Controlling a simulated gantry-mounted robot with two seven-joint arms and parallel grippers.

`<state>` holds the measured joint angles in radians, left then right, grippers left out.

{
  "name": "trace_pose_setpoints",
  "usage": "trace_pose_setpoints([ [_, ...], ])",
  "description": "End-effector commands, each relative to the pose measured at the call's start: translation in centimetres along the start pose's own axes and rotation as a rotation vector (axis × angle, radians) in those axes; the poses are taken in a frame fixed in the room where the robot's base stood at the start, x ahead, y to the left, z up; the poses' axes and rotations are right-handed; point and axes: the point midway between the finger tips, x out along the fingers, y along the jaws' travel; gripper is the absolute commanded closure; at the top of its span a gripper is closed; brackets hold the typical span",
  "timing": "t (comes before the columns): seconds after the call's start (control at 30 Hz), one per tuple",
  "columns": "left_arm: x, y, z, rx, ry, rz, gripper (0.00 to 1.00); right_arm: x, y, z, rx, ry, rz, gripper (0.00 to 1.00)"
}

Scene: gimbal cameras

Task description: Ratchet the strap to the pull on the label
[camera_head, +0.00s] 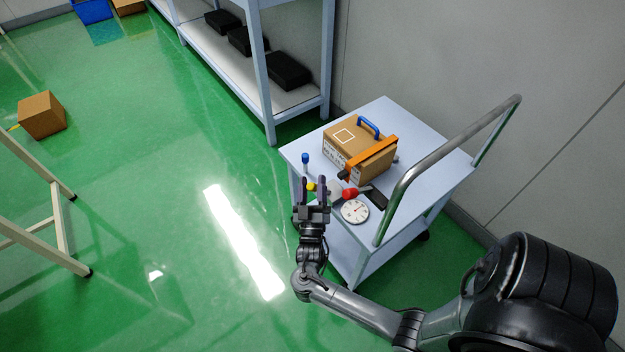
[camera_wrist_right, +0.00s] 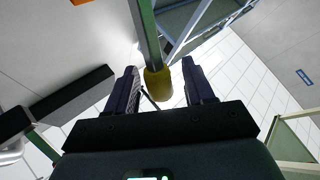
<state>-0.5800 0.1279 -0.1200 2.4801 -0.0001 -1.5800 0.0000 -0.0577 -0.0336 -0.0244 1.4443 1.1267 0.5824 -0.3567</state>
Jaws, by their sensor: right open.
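A brown cardboard box (camera_head: 345,138) with a blue handle (camera_head: 368,127) sits on the cart. An orange strap (camera_head: 372,157) runs over its right part, with a dark ratchet-like piece (camera_head: 344,175) at its lower front end. A printed pale label (camera_head: 333,153) shows on the box's front side; its text is too small to read. My right gripper (camera_head: 314,184) is open at the cart's near-left edge, apart from the strap. In the right wrist view a yellow rounded thing (camera_wrist_right: 158,85) appears between the open fingers (camera_wrist_right: 160,88); I cannot tell its distance. My left gripper is out of view.
The pale cart (camera_head: 425,150) also holds a white dial gauge (camera_head: 355,211), a red-ended thing (camera_head: 350,193), a black flat item (camera_head: 376,199) and a blue-topped item (camera_head: 305,158). A metal handle (camera_head: 408,180) rises on its right. A shelf (camera_head: 266,90) stands behind left.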

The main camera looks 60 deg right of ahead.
Motion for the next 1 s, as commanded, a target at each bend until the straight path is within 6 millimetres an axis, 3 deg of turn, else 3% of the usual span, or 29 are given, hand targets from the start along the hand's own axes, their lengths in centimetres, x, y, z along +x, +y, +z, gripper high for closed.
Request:
trace_pose_setpoints([
  [0.3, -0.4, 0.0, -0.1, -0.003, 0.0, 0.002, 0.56, -5.6, 0.0, 0.0, 0.0, -0.004, -0.002, 0.47],
  [0.5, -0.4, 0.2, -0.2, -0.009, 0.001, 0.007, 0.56, -8.1, 0.0, 0.0, -0.001, -0.002, 0.0, 0.47],
  [1.0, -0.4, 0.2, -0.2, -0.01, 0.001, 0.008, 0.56, -9.2, 0.0, 0.0, 0.0, 0.0, 0.0, 0.47],
])
